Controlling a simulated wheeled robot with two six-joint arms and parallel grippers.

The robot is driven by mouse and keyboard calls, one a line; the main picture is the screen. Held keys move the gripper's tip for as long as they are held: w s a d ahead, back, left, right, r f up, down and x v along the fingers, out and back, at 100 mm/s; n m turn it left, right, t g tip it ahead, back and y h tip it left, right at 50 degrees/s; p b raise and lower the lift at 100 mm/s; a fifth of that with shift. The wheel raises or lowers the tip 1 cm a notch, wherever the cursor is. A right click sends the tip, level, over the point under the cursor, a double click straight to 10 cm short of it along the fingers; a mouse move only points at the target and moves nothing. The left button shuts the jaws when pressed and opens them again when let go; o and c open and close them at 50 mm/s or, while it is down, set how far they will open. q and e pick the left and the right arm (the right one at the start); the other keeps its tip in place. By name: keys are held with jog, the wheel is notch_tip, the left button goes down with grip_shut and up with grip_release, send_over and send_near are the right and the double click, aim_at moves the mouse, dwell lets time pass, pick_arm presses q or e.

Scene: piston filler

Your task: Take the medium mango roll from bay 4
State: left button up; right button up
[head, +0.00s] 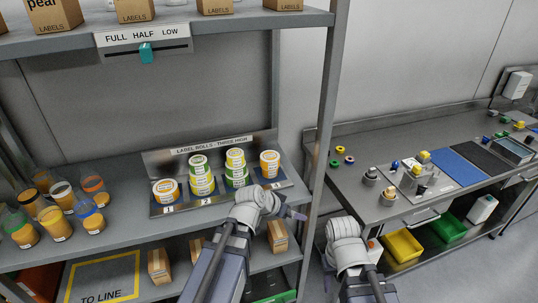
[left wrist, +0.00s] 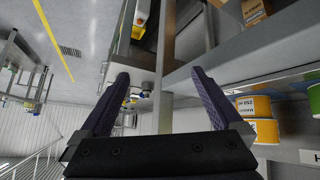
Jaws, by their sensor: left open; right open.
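The label roll rack (head: 160,210) stands on the shelf with several stacks of rolls in numbered bays. The rightmost stack has an orange-yellow roll (head: 270,163) on top; its flavour and size text is too small to read. My right gripper (head: 346,240) is open, right of the shelf post.
The shelf post (head: 324,130) stands between rack and bench. Jars (head: 60,195) stand left on the shelf. An upper shelf (head: 200,30) with label boxes is above. The right workbench (head: 350,195) carries small parts and mats. Yellow (head: 402,245) and green bins sit below.

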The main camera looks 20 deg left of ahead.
aim_at(270, 159)
pick_arm(q)
jog(key=w+a+r+t, duration=0.1)
jog(key=a+r, duration=0.1)
jog(key=w+a+r+t, duration=0.1)
jog(key=w+a+r, duration=0.1)
jog(key=w+a+r+n+t+p, duration=0.1)
jog(key=a+r, duration=0.1)
jog(key=a, duration=0.1)
jog(key=shift+w+a+t+y, duration=0.1)
jog(key=shift+w+t+y, duration=0.2)
jog(key=shift+w+y, duration=0.1)
jog(key=w+a+r+n+t+y, duration=0.1)
jog(key=w+a+r+t, duration=0.1)
jog(key=a+r+t, duration=0.3)
jog(key=w+f+b, duration=0.1)
jog(key=w+f, duration=0.1)
jog(key=w, duration=0.1)
jog(key=w+f+g+b, duration=0.1)
jog(key=w+f+b, duration=0.1)
jog(key=w, duration=0.2)
jog(key=w+d+f+g+b, duration=0.1)
jog(key=w+f, duration=0.1)
jog(key=w, duration=0.2)
jog(key=shift+s, duration=0.1)
jog(key=shift+c, duration=0.5)
jog(key=c, duration=1.2)
